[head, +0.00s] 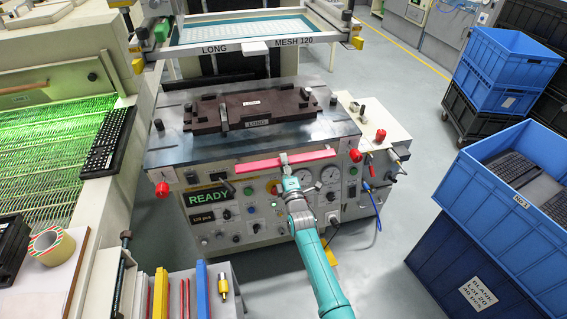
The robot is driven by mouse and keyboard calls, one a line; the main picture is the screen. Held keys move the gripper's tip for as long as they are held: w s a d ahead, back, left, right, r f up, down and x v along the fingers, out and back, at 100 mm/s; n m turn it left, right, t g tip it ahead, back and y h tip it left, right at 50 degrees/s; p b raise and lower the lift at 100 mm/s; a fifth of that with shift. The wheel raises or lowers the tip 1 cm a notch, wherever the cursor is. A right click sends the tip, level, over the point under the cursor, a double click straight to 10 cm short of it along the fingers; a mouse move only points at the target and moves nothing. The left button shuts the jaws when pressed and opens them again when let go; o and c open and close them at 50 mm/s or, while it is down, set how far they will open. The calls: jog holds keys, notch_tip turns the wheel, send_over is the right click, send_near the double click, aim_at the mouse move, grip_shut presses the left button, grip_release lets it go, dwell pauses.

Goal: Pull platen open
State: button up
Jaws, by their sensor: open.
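The platen (165,150) is a dark flat plate on top of the printing machine, with a brown fixture (205,112) lying on it. A red bar-shaped handle (258,167) runs along the platen's front edge. My gripper (285,160) is at the handle, right of its middle, reaching in from the front. Its jaws are open. Its fingertips are small in this view, and I cannot tell whether they touch the bar or straddle it. The screen frame (230,46), marked LONG and MESH 120, is raised above the back of the platen.
The control panel (225,213) with a READY display is below the handle. A green-lit conveyor (50,150) stands left, with a black keyboard (107,140) at its edge. Blue crates (500,240) stand right. Grey floor (420,120) is clear between machine and crates.

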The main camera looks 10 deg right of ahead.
jog(key=shift+w, duration=0.25)
grip_shut()
jog(key=shift+s, duration=0.1)
